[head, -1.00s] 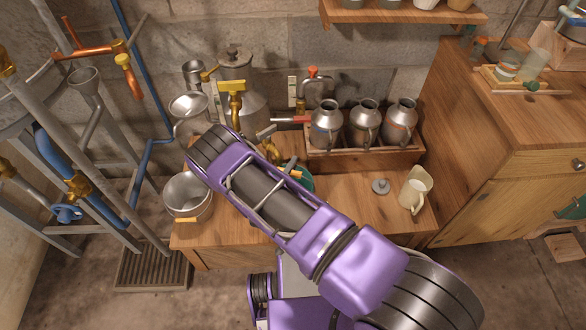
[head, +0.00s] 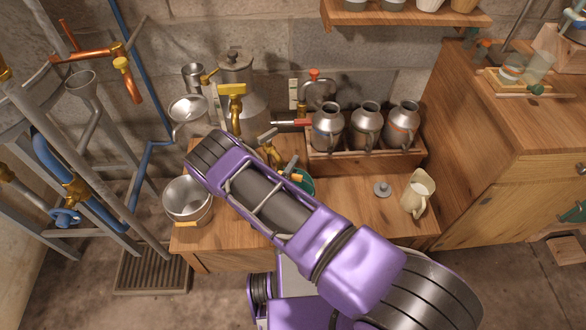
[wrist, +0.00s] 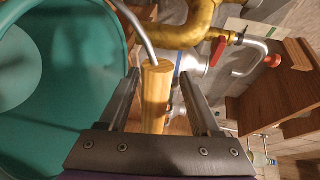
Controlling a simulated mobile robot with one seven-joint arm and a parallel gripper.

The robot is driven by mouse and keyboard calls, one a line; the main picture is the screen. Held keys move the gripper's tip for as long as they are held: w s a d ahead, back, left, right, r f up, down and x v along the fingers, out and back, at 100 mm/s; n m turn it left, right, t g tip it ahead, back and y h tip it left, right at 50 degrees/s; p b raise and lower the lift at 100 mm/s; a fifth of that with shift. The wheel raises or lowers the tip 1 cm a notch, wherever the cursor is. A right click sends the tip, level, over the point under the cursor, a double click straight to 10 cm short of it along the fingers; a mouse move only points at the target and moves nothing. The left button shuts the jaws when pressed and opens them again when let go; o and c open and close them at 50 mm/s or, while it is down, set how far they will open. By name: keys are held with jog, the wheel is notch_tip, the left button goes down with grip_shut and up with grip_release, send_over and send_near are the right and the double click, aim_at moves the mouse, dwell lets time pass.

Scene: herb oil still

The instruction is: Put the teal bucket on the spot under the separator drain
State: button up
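The teal bucket (wrist: 85,130) fills the left of the wrist view. Its wire handle carries a wooden grip (wrist: 156,95). My gripper (wrist: 160,75) is open, with one finger on each side of the wooden grip and a visible gap at the right finger. In the head view a small part of the teal bucket (head: 307,186) shows on the low wooden bench, mostly hidden behind my arm. The separator, a tall metal can (head: 256,112) with a brass drain pipe (head: 233,103), stands behind my arm. The spot under the drain is hidden by my arm.
A steel pot (head: 187,203) stands on the bench's left end. Several metal jugs (head: 366,125) stand in a wooden rack at the back right. A small lid (head: 382,188) and a cream pitcher (head: 419,192) are at the right. A pipe frame (head: 115,130) stands left.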

jog(key=p+v, duration=0.1)
jog(key=v, duration=1.6)
jog(key=shift+s+a+p, duration=0.15)
jog(key=shift+p, duration=0.2)
jog(key=shift+r, duration=0.15)
